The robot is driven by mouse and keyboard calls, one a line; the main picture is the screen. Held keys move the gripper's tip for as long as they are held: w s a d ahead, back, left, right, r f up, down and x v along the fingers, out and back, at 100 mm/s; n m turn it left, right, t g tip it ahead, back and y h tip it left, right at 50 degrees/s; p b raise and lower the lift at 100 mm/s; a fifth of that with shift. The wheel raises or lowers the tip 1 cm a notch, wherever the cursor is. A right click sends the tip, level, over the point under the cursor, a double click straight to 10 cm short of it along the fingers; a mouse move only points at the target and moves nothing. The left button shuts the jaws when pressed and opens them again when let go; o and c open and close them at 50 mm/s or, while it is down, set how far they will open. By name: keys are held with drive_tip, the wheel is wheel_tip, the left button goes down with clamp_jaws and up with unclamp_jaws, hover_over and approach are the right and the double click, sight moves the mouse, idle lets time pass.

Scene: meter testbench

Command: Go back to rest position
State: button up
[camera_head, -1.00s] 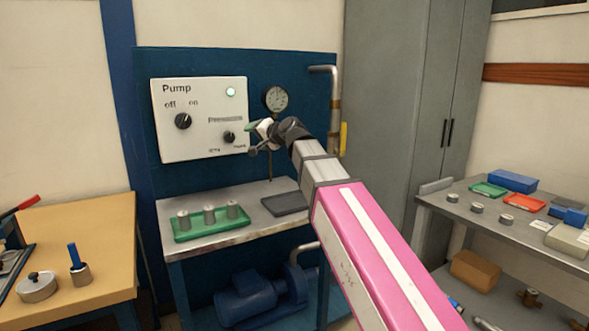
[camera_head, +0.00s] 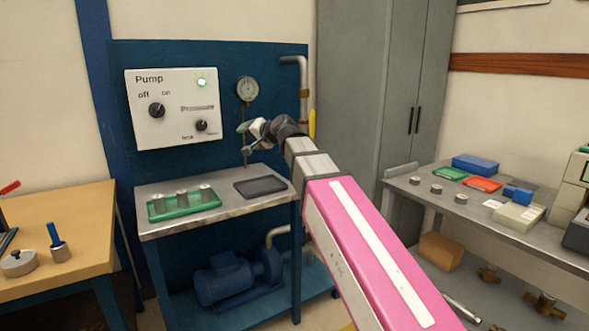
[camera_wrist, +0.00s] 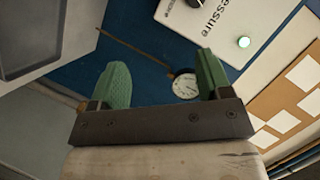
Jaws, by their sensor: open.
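My gripper (camera_head: 246,137) is in front of the pump testbench, over the space between the white pump panel and the pipe. In the wrist view my gripper (camera_wrist: 162,82) has its two green fingers wide apart, with nothing between them. The pump panel (camera_head: 172,108) carries an off/on knob (camera_head: 157,110), a pressure knob (camera_head: 201,125) and a lit green lamp (camera_head: 201,82). The round gauge (camera_head: 247,88) is on the blue board just above my gripper, and it also shows behind the fingers in the wrist view (camera_wrist: 186,85).
The bench (camera_head: 222,219) below holds a green tray (camera_head: 184,214) with three metal cylinders and a dark tray (camera_head: 260,186). A bent pipe (camera_head: 303,75) stands close right of my gripper. A wooden table (camera_head: 80,227) is left; a grey table (camera_head: 430,214) with parts is right.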

drive_tip(key=s+d+f+g+h, duration=0.1)
drive_tip(key=d+f+h, duration=0.1)
drive_tip(key=d+f, duration=0.5)
drive_tip(key=s+d+f+g+h, duration=0.15)
drive_tip(key=d+f, duration=0.25)
drive_tip(key=f, duration=0.8)
drive_tip(key=s+d+f+g+h, duration=0.1)
drive_tip(key=d+f+g+h, duration=0.15)
drive_tip(key=d+f, duration=0.45)
drive_tip(key=s+d+f+g+h, duration=0.1)
drive_tip(key=s+d+f, duration=0.4)
drive_tip(key=f, duration=0.3)
drive_tip(key=s+d+f+n+g+h, duration=0.1)
drive_tip(key=s+d+f+g+h, duration=0.1)
drive_tip(key=s+d+f, duration=0.3)
drive_tip(key=s+d+f+g+h, duration=0.1)
drive_tip(key=s+d+f, duration=0.4)
drive_tip(key=f, duration=0.5)
drive_tip(key=shift+s+d+f+g+h, duration=0.25)
drive_tip(key=shift+d+f+g+h, duration=0.15)
drive_tip(key=shift+d+h, duration=0.25)
